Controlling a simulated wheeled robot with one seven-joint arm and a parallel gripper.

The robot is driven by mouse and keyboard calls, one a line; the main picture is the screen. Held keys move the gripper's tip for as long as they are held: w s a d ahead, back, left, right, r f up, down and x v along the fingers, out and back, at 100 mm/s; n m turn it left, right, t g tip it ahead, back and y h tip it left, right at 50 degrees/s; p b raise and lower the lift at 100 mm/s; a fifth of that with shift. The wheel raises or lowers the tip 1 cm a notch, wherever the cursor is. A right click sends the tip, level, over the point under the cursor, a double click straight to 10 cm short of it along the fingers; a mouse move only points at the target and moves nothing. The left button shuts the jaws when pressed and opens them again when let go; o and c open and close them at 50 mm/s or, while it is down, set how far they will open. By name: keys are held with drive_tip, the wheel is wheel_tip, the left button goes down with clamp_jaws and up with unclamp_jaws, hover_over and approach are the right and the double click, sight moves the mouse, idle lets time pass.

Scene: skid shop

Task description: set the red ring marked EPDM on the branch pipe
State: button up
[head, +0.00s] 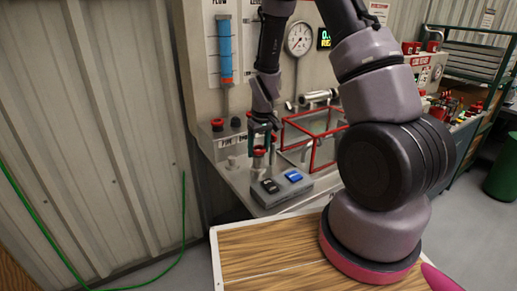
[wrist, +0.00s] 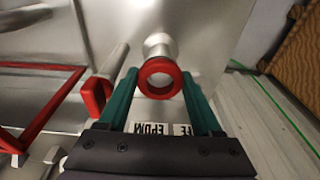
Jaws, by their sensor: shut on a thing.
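My gripper (head: 262,143) points down over the left part of the steel bench, and its green fingers also show in the wrist view (wrist: 160,84). It is shut on a red ring (wrist: 160,90), which sits between the fingertips and also shows in the head view (head: 258,152). A silvery pipe stub (wrist: 157,42) lies directly beyond the ring in the wrist view, in line with it. I cannot tell whether the ring touches the stub. A label reading EPDM (wrist: 148,128) shows between the fingers, beside a partly hidden label.
A red-edged frame (head: 312,140) stands right of my gripper. A red-ended metal piece (wrist: 96,97) is close beside one finger. A grey box with black and blue switches (head: 282,188) sits in front. A gauge (head: 299,39) and blue flow tube (head: 225,50) are on the panel behind.

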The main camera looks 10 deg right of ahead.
drive_tip(key=shift+f, duration=0.15)
drive_tip(key=shift+f, duration=0.25)
drive_tip(key=o, duration=1.2)
drive_tip(key=shift+c, duration=0.2)
drive_tip(key=shift+r, duration=0.25)
drive_tip(key=shift+r, duration=1.3)
drive_tip(key=shift+r, duration=0.1)
drive_tip(key=shift+r, duration=2.9)
